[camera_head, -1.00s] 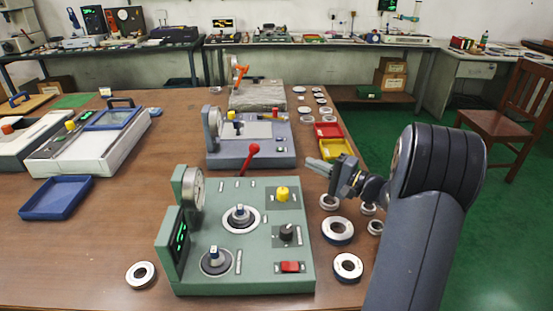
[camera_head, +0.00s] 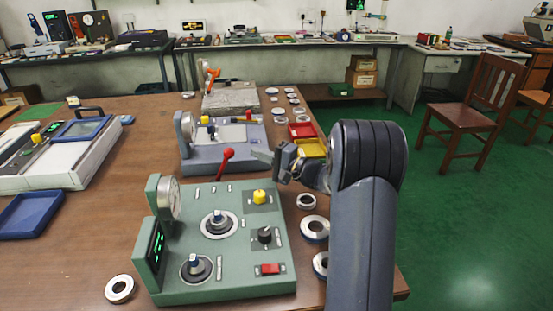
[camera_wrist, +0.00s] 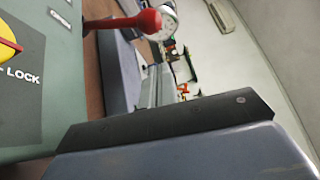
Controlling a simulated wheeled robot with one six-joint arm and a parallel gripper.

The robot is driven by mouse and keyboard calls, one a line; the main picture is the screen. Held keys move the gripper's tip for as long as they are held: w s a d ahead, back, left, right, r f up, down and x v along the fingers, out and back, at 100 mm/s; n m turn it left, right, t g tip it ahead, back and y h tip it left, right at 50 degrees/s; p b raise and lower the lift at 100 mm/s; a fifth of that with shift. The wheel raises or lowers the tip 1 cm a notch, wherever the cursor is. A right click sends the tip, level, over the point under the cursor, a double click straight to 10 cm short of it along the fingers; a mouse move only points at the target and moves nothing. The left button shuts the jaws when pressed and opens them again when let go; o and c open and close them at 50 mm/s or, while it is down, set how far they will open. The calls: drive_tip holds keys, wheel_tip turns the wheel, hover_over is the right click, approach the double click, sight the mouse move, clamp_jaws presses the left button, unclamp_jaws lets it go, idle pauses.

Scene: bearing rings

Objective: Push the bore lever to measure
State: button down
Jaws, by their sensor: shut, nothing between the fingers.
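The bore lever is a red-knobbed lever (camera_head: 227,154) standing at the back of the green gauge box (camera_head: 215,270). Its red knob also shows at the top of the wrist view (camera_wrist: 149,21). My gripper (camera_head: 262,157) is shut and empty, to the right of the red knob at about its height in the head view. A small gap seems to separate the fingertips from the knob. The green box carries two spindles, a yellow knob (camera_head: 259,197), a black knob (camera_head: 265,235) and a red switch (camera_head: 270,269). Its dial and green display stand at the left.
A second, blue-grey gauge (camera_head: 215,158) stands behind the green box. Several steel rings, such as one at right (camera_head: 315,229) and one at front left (camera_head: 120,289), lie on the table. Red and yellow trays (camera_head: 310,148) sit behind my gripper.

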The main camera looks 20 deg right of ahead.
drive_tip(key=shift+w+a+r, duration=0.1)
drive_tip(key=shift+a, duration=0.95)
drive_tip(key=shift+w+a+r, duration=0.1)
drive_tip(key=shift+a, duration=0.9)
drive_tip(key=w+a+r+n+g+h+p, duration=0.1)
drive_tip(key=a+n+g+h+p, duration=0.1)
drive_tip(key=a, duration=0.4)
drive_tip(key=w+a+r+n+g+h+p, duration=0.1)
drive_tip(key=a+r+n+g+h+p, duration=0.1)
drive_tip(key=a+h, duration=0.2)
drive_tip(key=shift+a+r, duration=0.3)
drive_tip(key=shift+a, duration=0.55)
drive_tip(key=shift+a, duration=0.1)
drive_tip(key=shift+n, duration=0.3)
drive_tip(key=v, duration=1.1)
drive_tip(key=shift+w+b, duration=0.2)
drive_tip(key=shift+b, duration=0.15)
drive_tip(key=c, duration=2.1)
unclamp_jaws()
drive_tip(key=shift+r, duration=0.15)
drive_tip(key=shift+c, duration=0.2)
